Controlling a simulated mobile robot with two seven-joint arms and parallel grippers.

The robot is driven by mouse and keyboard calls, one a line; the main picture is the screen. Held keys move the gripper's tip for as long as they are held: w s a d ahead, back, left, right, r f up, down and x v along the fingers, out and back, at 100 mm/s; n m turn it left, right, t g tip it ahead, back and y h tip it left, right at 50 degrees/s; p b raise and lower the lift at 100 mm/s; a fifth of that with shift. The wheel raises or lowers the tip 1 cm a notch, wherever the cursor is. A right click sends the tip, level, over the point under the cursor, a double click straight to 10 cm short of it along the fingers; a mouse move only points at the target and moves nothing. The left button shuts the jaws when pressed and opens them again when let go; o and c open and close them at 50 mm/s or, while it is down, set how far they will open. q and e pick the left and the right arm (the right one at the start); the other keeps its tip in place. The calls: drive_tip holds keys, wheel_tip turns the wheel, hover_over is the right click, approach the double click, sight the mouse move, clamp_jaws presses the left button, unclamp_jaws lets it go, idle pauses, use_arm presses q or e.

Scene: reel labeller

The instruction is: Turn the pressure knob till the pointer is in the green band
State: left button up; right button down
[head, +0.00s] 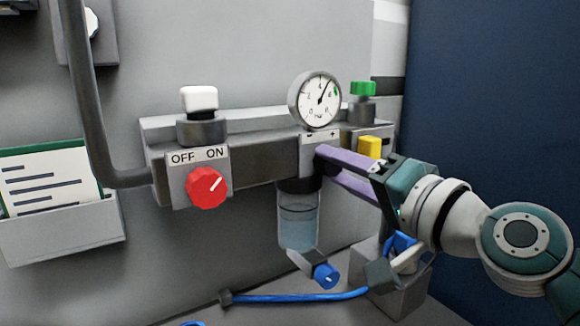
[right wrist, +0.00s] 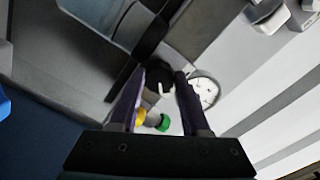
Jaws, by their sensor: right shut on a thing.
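The round white pressure gauge (head: 314,104) sits on top of the grey unit. Its dark pointer points up and slightly right, and the small green band lies at the dial's upper right, a little clockwise of the pointer. The gauge also shows in the right wrist view (right wrist: 205,92). My right gripper (head: 320,165) reaches in from the right with its purple fingers below the gauge. It is shut on the dark pressure knob (right wrist: 157,88), which has a white mark and sits between the fingers in the wrist view. My left gripper is out of view.
A red OFF/ON knob (head: 206,187) is on the left, its mark toward ON. A clear bowl (head: 298,221) with liquid hangs below the unit. A yellow part (head: 369,147) and green cap (head: 363,89) are close to my right gripper. A blue hose (head: 300,297) lies below.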

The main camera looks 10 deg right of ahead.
drive_tip(key=shift+c, duration=1.9)
unclamp_jaws()
drive_tip(key=shift+s, duration=0.1)
drive_tip(key=v, duration=0.9)
drive_tip(key=shift+s+d, duration=0.15)
drive_tip(key=shift+s, duration=0.15)
